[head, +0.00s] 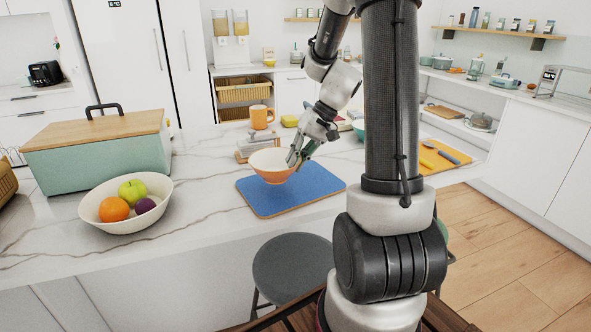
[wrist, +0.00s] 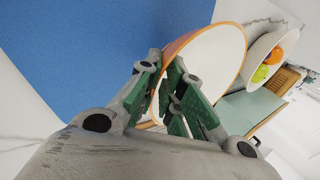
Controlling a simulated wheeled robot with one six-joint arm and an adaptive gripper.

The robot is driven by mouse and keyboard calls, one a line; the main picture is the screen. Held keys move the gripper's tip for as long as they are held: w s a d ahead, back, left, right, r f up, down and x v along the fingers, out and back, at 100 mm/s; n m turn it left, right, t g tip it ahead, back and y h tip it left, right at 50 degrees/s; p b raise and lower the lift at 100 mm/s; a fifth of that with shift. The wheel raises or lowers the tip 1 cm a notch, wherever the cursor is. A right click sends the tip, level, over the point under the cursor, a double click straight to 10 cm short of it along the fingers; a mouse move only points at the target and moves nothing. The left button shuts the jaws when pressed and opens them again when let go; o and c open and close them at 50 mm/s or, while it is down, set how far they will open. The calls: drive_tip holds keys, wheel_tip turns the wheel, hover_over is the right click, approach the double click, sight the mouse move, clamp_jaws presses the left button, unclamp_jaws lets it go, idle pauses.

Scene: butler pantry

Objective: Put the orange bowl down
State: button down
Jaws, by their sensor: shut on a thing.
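The orange bowl (head: 268,168) is over the blue mat (head: 265,201) on the marble counter, near the mat's back edge. My gripper (head: 294,159) is shut on the bowl's right rim. In the wrist view the green-padded fingers of my gripper (wrist: 170,95) pinch the bowl's wall, one on each side. The bowl (wrist: 212,62) shows its pale empty inside there, with the blue mat (wrist: 85,50) beside it. I cannot tell whether the bowl's base touches the mat or hangs just above it.
A white fruit bowl (head: 107,221) and a green box with a wooden lid (head: 95,155) stand to the left. A yellow board (head: 428,160) lies at right. The mat's front half is clear.

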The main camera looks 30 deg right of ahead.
drive_tip(key=shift+f, duration=1.45)
drive_tip(key=shift+f, duration=0.1)
drive_tip(key=c, duration=1.6)
unclamp_jaws()
drive_tip(key=shift+o, duration=0.2)
drive_tip(key=v, duration=1.2)
drive_tip(key=s+a+r+n+t+h, duration=0.1)
drive_tip(key=s+a, duration=0.3)
drive_tip(key=s, duration=0.4)
drive_tip(key=s+a+r+n+t+h, duration=0.1)
drive_tip(key=s+a+r+h, duration=0.3)
drive_tip(key=s, duration=0.5)
drive_tip(key=shift+s+a+n+h, duration=0.25)
drive_tip(key=shift+s+n+h, duration=0.05)
drive_tip(key=shift+n, duration=0.6)
